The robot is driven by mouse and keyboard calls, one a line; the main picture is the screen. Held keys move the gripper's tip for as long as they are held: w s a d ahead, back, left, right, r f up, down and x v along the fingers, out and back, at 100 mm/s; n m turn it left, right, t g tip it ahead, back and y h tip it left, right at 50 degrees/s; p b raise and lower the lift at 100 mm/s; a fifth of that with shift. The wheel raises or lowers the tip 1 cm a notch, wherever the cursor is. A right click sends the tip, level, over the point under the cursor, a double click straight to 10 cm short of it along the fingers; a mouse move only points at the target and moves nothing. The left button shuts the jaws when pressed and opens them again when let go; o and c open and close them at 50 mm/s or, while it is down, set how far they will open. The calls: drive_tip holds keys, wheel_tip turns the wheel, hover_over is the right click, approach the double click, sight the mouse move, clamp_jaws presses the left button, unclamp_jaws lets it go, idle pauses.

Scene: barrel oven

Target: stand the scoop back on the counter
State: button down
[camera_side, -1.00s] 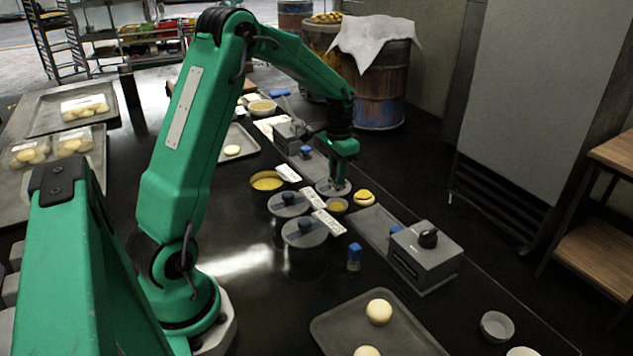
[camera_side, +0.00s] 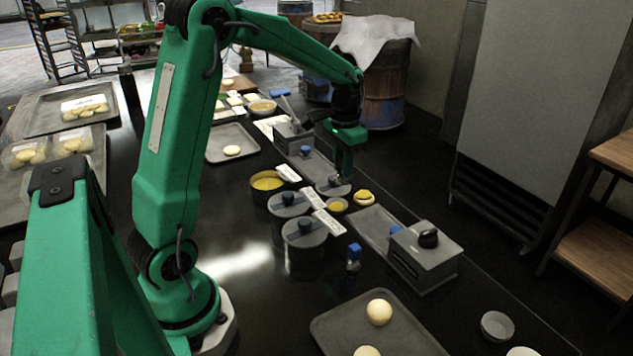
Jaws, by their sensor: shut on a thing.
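My gripper (camera_side: 343,170) points down at the far middle of the counter, above a round grey lid (camera_side: 333,188). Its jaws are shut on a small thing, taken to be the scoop. The fingers hide most of it, so its shape and tilt cannot be made out. I cannot tell whether its lower end touches the lid. The dark counter (camera_side: 235,225) stretches under the arm, with bare surface at the front left.
A small yellow-filled bowl (camera_side: 337,205) and a topped bun (camera_side: 364,198) stand close by. Two lidded pots (camera_side: 304,233), a yellow-filled pot (camera_side: 267,182), a blue-capped bottle (camera_side: 353,258) and a grey box (camera_side: 426,258) are nearer. A tray (camera_side: 375,330) holds buns.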

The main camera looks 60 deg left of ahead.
drive_tip(key=s+d, duration=1.4)
drive_tip(key=d, duration=0.1)
wheel_tip(320, 180, down, 6)
drive_tip(key=shift+w+f, duration=0.2)
drive_tip(key=shift+f, duration=0.15)
drive_tip(key=shift+f, duration=2.7)
drive_tip(key=shift+f, duration=0.65)
drive_tip(key=c, duration=1.2)
unclamp_jaws()
drive_tip(key=shift+r, duration=0.15)
